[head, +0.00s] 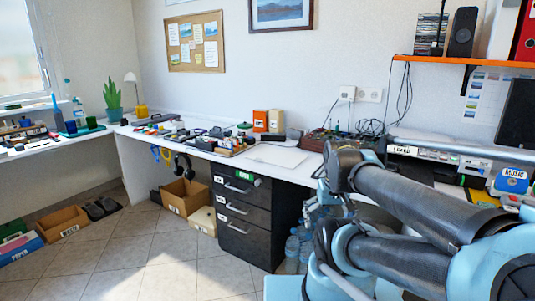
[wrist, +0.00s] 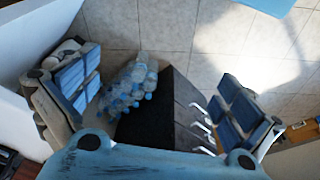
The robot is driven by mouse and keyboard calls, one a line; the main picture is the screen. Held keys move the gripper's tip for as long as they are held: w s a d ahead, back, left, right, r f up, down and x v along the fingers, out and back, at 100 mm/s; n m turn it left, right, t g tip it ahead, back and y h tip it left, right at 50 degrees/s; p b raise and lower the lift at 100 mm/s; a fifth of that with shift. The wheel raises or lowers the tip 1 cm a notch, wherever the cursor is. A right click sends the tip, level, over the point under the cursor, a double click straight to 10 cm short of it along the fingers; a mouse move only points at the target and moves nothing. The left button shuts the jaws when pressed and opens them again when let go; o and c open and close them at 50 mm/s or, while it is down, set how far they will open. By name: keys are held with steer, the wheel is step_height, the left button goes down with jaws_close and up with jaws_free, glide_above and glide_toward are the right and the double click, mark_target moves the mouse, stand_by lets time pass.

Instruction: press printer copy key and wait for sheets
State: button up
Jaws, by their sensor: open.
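No printer, copy key or sheets can be made out for certain. In the head view a grey boxy device (head: 440,156) with a white label and small front details stands at the right end of the desk, partly behind my arm. I cannot tell whether it is the printer. My gripper (wrist: 155,95) shows in the wrist view, its two blue-padded fingers spread wide with nothing between them. It points down toward the floor, water bottles and dark drawer unit, apart from the device.
The white desk (head: 277,156) carries trays and tools along the wall. A black drawer unit (head: 242,222) and water bottles (head: 291,250) stand below it. An orange shelf (head: 470,62) hangs above the right end. Open boxes (head: 63,223) lie on the left floor; the middle floor is clear.

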steer(key=c, duration=1.2)
steer(key=shift+w+f, duration=0.25)
steer(key=shift+w, duration=0.3)
steer(key=c, duration=0.9)
steer(key=shift+s, duration=0.1)
jaws_close()
